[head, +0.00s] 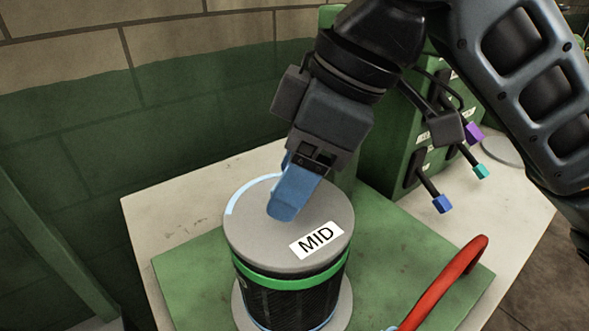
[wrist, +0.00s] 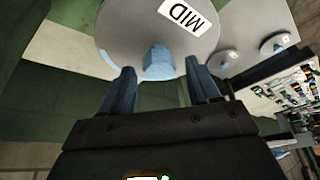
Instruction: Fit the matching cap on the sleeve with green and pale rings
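A round grey cap (head: 255,225) with a white MID label and a pale blue arc on its edge sits on top of a black sleeve (head: 292,300). The sleeve has a green ring near its top and stands upright on a grey round base. A pale blue line shows low down, partly cut off by the frame. My gripper (head: 285,205) is over the cap, its blue fingers pointing down. In the wrist view the cap (wrist: 125,35) has a blue knob (wrist: 158,62) between my open fingers (wrist: 162,80), with gaps on both sides.
A red curved bar (head: 445,280) rises right of the sleeve. A green cabinet (head: 385,165) with rods tipped purple, teal and blue stands behind right. In the wrist view, two small labelled discs (wrist: 228,59) lie to the right. The green mat (head: 190,270) left of the sleeve is clear.

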